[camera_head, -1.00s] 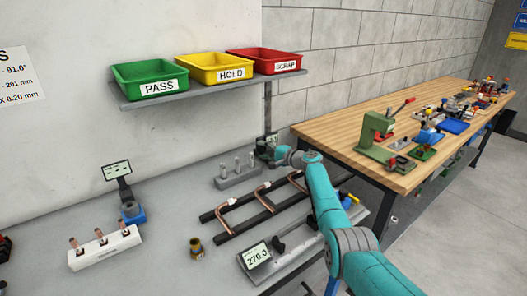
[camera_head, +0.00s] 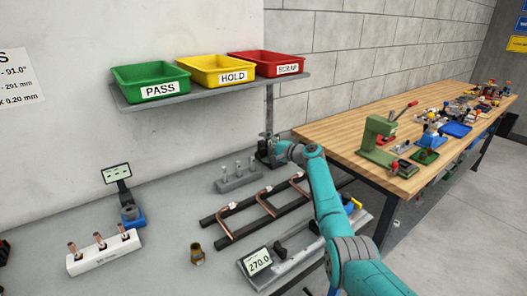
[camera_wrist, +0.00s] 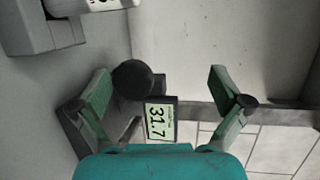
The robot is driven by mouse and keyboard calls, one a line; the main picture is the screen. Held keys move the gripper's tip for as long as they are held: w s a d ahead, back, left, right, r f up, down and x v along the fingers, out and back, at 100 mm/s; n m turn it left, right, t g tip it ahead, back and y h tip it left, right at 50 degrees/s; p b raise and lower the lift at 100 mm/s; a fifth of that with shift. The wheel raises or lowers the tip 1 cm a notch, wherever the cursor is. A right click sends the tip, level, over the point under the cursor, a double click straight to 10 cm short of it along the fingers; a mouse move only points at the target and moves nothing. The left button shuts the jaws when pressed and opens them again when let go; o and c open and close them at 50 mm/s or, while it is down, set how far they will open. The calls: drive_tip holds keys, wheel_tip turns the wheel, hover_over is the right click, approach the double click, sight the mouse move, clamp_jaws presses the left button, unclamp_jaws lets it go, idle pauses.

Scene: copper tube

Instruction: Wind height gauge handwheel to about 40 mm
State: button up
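The height gauge (camera_head: 265,148) stands at the back of the grey bench, under the right end of the shelf, partly hidden by my arm. In the wrist view its display (camera_wrist: 159,122) reads 31.7, turned sideways. A round black handwheel (camera_wrist: 133,80) shows just beside the display. My gripper (camera_wrist: 165,85) is open, its two green-padded fingers wide apart. The handwheel appears between the fingers, nearer the left one, and neither finger visibly grips it. In the head view the gripper itself is mostly hidden at the end of my teal arm.
A shelf (camera_head: 215,92) with green, yellow and red bins hangs above. A pin block (camera_head: 238,180) and a black rack with copper tubes (camera_head: 265,205) stand near the gauge. A fixture with a 270.0 display (camera_head: 258,262) sits in front. A wooden workbench (camera_head: 420,118) is at right.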

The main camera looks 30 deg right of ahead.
drive_tip(key=shift+t, duration=0.5)
drive_tip(key=r, duration=0.5)
drive_tip(key=d+r, duration=0.1)
drive_tip(key=r, duration=0.1)
drive_tip(key=shift+w+d+r, duration=0.1)
drive_tip(key=shift+w+r, duration=0.05)
drive_tip(key=shift+w, duration=0.05)
drive_tip(key=shift+g, duration=0.4)
drive_tip(key=f, duration=0.3)
drive_tip(key=s+f, duration=0.1)
drive_tip(key=f, duration=0.1)
drive_tip(key=shift+a+f, duration=0.2)
drive_tip(key=shift+a, duration=0.1)
drive_tip(key=shift+c, duration=0.4)
drive_tip(key=f+v, duration=0.2)
drive_tip(key=v, duration=1)
drive_tip(key=shift+s+f, duration=0.15)
drive_tip(key=shift+s, duration=0.3)
drive_tip(key=shift+a, duration=0.15)
